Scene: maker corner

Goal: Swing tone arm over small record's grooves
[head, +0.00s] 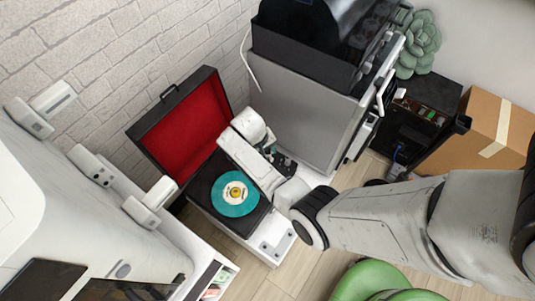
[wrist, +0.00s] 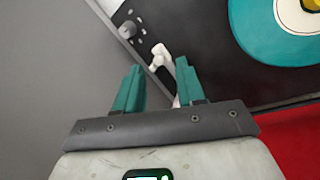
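The small teal record (head: 236,194), with a cream label and a yellow centre, lies on the black deck of an open suitcase record player (head: 204,196). Part of the record (wrist: 275,30) shows at the top right in the wrist view. The white tone arm (wrist: 160,54) shows beyond and between my fingertips, off to the record's side; part of it is hidden by my right finger. My gripper (wrist: 159,75) has its two teal fingers apart, with nothing clamped. In the head view my gripper (head: 271,152) is at the deck's right edge, where the tone arm is hidden.
The player's red-lined lid (head: 188,128) stands open behind the deck. A dark knob (wrist: 127,30) sits near the tone arm. A grey cabinet (head: 300,108) with a black machine stands close behind my gripper. A white machine (head: 60,190) is at left, green stools (head: 365,281) at front.

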